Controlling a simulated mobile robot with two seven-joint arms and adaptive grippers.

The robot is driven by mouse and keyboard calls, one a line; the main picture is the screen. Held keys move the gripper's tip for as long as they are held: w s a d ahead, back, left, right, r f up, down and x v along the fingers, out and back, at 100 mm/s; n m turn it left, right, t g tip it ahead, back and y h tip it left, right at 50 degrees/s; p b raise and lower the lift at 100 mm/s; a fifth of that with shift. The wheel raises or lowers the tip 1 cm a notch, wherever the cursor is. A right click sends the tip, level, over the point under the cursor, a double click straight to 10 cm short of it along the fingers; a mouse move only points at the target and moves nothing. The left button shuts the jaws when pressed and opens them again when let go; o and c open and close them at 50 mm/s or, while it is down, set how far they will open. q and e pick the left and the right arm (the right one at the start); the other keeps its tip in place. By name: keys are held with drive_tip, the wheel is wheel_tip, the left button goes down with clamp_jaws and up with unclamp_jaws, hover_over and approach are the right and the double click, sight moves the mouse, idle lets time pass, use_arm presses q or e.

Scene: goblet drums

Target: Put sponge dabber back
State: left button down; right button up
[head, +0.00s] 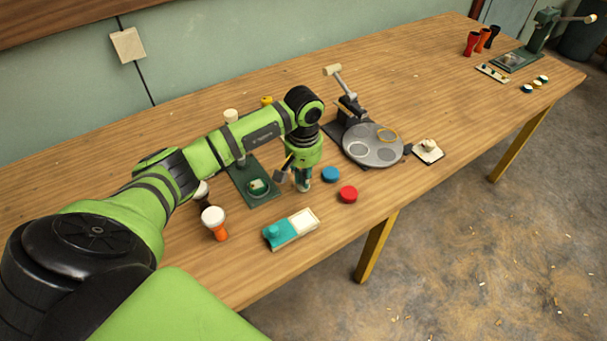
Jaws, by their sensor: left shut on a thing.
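My left gripper (302,172) points down over the middle of the table and is shut on a small teal-and-white thing (304,186). The gripper hides much of this thing, so I cannot tell for sure whether it is the sponge dabber. A two-part tray (305,220), teal on the left and white on the right, lies near the front edge. A teal knob-like piece (272,231) shows at its left end. A small pale piece sits on a white dark-edged pad (430,154) at the right. My right gripper is not in view.
Blue (330,174) and red (348,194) round lids lie close right of my gripper. A grey disc stand (374,152) is behind them. A dark green press base (262,196) and an orange-and-white goblet drum (214,226) are left.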

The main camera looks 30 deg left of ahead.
sight(304, 171)
use_arm(q)
drive_tip(key=c, duration=1.2)
unclamp_jaws()
drive_tip(key=shift+f, duration=0.1)
drive_tip(key=shift+r+p, duration=0.2)
drive_tip(key=shift+p, duration=0.1)
drive_tip(key=shift+w+r, duration=0.1)
drive_tip(key=shift+r, duration=0.2)
wheel_tip(304, 171, up, 11)
drive_tip(key=b, duration=0.2)
drive_tip(key=shift+r+b, duration=0.2)
drive_tip(key=shift+b, duration=0.2)
